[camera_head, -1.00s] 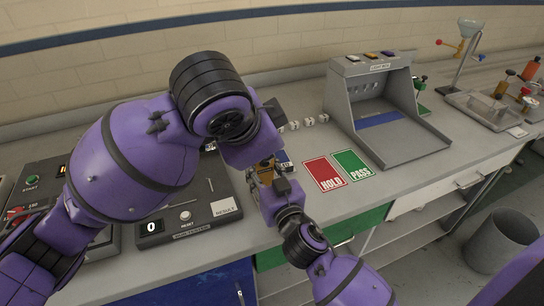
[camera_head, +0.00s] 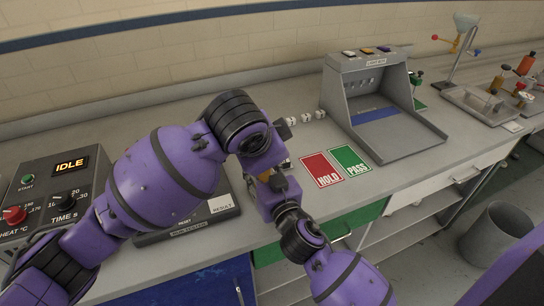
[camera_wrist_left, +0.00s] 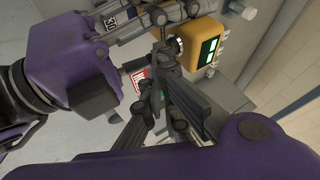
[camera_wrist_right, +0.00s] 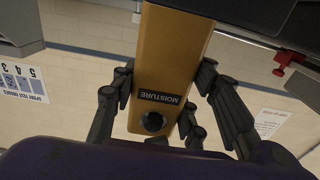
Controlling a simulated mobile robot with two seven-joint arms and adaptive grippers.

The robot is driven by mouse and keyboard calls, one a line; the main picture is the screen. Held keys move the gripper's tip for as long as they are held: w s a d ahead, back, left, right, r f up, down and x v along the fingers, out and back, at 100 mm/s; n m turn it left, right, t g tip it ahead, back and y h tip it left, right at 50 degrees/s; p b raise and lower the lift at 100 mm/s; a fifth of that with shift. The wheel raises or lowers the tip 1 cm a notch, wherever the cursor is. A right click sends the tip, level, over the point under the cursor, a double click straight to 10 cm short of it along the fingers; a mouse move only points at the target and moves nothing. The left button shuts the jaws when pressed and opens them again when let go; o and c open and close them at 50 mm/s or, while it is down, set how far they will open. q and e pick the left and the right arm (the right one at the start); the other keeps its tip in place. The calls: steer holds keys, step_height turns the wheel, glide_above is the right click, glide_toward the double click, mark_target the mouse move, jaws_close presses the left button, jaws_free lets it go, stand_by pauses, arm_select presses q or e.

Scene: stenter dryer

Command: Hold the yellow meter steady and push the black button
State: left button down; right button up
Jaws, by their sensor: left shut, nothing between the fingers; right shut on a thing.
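The yellow meter (camera_wrist_right: 172,62) is held between the fingers of my right gripper (camera_wrist_right: 165,112), which is shut on it. Its face shows a MOISTURE label and the round black button (camera_wrist_right: 153,122). In the left wrist view the meter (camera_wrist_left: 205,32) shows a green display on its side. My left gripper (camera_wrist_left: 163,58) is shut and empty, with its tips close beside the meter. I cannot tell whether they touch it. In the head view my left arm hides the left gripper and most of the meter; my right gripper (camera_head: 268,182) is partly visible.
Red HOLD (camera_head: 322,170) and green PASS (camera_head: 350,160) cards lie on the counter to the right, before the grey light box (camera_head: 380,115). A control panel reading IDLE (camera_head: 70,164) and a rub tester (camera_head: 190,232) are at left.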

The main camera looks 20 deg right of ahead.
arm_select(q)
steer(key=shift+w, duration=0.95)
steer(key=v, duration=1)
arm_select(e)
steer(key=o, duration=1.3)
steer(key=shift+o, duration=0.2)
